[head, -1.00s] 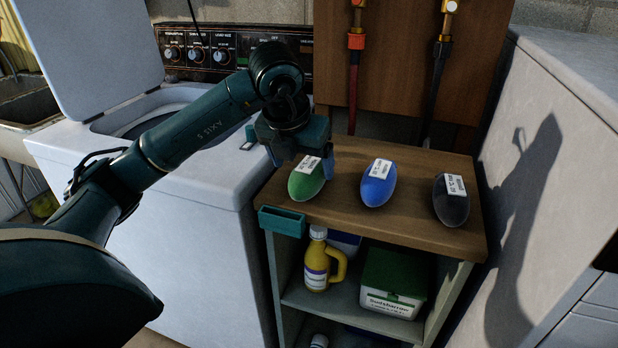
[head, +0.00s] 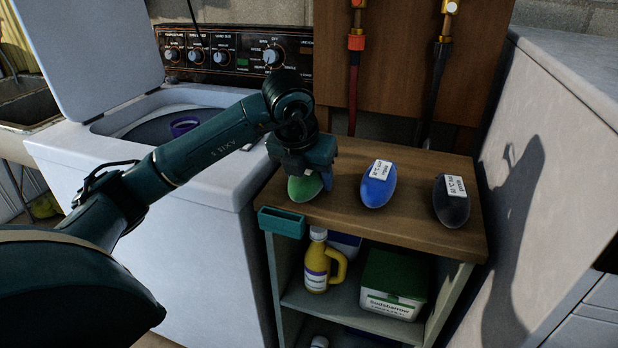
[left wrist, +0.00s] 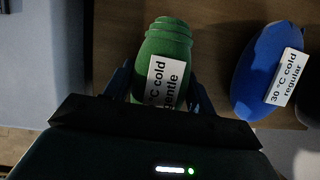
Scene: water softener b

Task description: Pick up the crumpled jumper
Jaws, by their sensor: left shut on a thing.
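A green rounded bundle (head: 303,188) with a white label lies at the left of the wooden shelf top. In the left wrist view the green bundle (left wrist: 165,42) shows ribbed edges and the words "cold" and "gentle". My left gripper (head: 308,178) has come down over it from above and is shut on it, one finger on each side. The bundle still appears to be at shelf height. I cannot tell for certain that it is the jumper; no other crumpled garment is clearly seen. My right gripper is not in view.
A blue bundle (head: 378,184) and a dark one (head: 451,201) lie to the right. The open washer (head: 150,210) on the left has a purple item (head: 184,126) in its drum. A teal tray (head: 282,222) hangs on the shelf front; a yellow bottle (head: 318,262) stands below.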

